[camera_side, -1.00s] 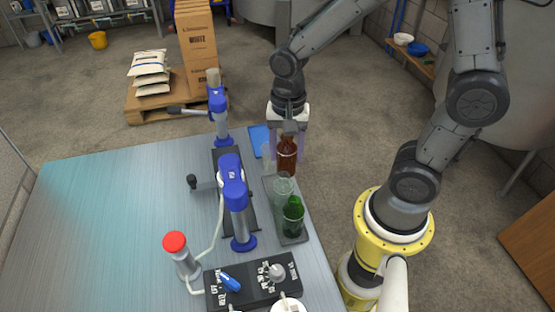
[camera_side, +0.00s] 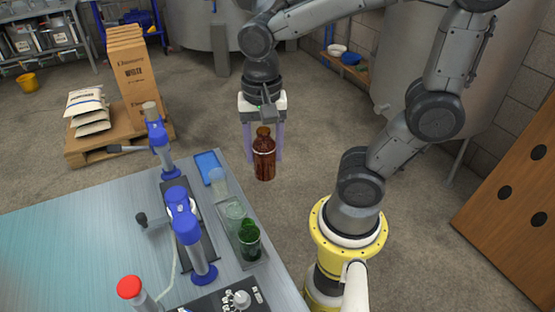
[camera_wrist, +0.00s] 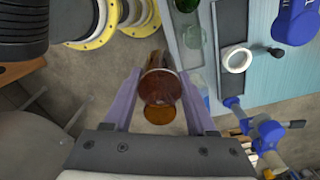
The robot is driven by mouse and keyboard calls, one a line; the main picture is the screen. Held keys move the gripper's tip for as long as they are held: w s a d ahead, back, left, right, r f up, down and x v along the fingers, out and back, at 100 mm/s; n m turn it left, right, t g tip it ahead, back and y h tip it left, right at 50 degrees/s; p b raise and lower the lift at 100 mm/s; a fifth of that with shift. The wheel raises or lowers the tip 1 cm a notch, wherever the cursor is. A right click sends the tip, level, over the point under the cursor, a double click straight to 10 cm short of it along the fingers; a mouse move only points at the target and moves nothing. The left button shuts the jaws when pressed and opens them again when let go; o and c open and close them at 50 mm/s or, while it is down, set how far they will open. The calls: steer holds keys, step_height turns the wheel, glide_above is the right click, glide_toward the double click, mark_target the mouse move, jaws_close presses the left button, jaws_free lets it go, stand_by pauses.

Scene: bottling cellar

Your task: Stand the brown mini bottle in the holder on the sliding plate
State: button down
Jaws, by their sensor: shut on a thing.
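The brown mini bottle (camera_side: 264,168) hangs upright between the fingers of my gripper (camera_side: 263,154), beyond the table's right edge in the side view. My gripper is shut on it. In the wrist view the bottle (camera_wrist: 160,88) sits between the two purple fingers (camera_wrist: 160,76). A white ring, which looks like the holder (camera_wrist: 227,65), lies on a dark plate (camera_wrist: 232,20) in the wrist view and appears empty. In the side view the blue head of a bench device mostly hides this ring.
A tray (camera_side: 248,262) at the table's right edge carries a green bottle (camera_side: 249,240) and clear glassware (camera_side: 234,212). A blue pad (camera_side: 208,166) lies at the far corner. Two blue-headed devices (camera_side: 181,200) (camera_side: 157,134) stand beside the plate. A red-topped post (camera_side: 130,288) is in front.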

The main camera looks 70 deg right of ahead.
steer(key=w+a+f, duration=0.1)
steer(key=w+a, duration=0.1)
steer(key=w, duration=0.7)
steer(key=w+a, duration=0.3)
steer(key=w, duration=0.5)
step_height(320, 180, down, 9)
steer(key=w+a, duration=0.1)
steer(key=w, duration=0.1)
steer(key=shift+w+a+n, duration=0.2)
steer(key=shift+w+n, duration=0.05)
steer(key=shift+n, duration=0.05)
steer(key=shift+f, duration=0.35)
steer(key=shift+f, duration=0.35)
steer(key=shift+f, duration=0.95)
stand_by(1.2)
steer(key=shift+c, duration=0.6)
jaws_free()
